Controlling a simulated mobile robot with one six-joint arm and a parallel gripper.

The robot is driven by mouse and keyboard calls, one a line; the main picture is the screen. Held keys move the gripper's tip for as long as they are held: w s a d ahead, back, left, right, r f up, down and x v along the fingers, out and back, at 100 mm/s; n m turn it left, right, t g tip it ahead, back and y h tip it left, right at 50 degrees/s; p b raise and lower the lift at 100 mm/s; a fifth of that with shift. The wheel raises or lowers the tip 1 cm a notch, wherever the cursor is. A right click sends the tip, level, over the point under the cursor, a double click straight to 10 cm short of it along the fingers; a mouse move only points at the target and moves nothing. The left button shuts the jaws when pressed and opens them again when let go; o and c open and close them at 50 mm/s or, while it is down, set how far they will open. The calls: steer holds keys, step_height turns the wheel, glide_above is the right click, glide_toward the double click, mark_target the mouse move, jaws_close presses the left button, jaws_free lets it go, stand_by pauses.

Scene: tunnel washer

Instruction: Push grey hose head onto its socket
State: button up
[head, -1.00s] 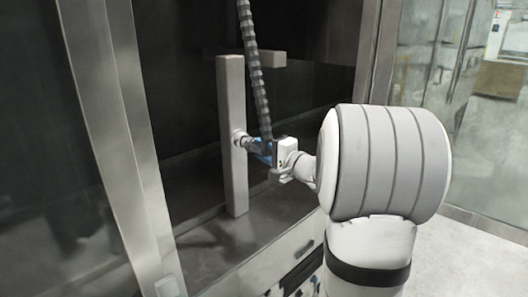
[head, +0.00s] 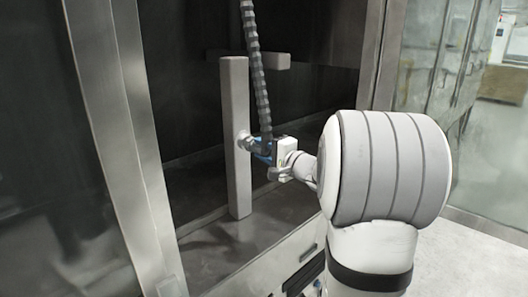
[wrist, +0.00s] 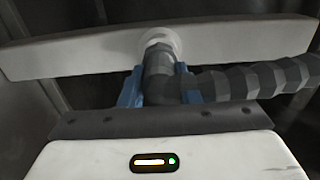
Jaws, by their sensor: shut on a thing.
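The grey hose head (wrist: 160,78) is between the blue fingers of my gripper (wrist: 160,88) in the wrist view. My gripper (head: 263,150) is shut on it, and its ribbed hose (head: 258,75) runs upward in the head view. The socket (wrist: 158,38) is a pale round fitting on the grey post. In the head view the socket (head: 243,139) is just left of my gripper. The hose head points at the socket, and its front end meets or overlaps the pale ring in the wrist view. I cannot tell how deep it sits.
The upright grey post (head: 236,185) carries the socket inside a dark recess. A metal frame edge (head: 122,150) stands at the left. A grey horizontal bar (head: 275,61) is behind the hose. A glass panel (head: 440,70) is at the right, over pale floor.

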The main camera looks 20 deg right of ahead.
steer(key=o, duration=1.2)
steer(key=shift+b+v, duration=2.2)
steer(key=shift+v, duration=3.35)
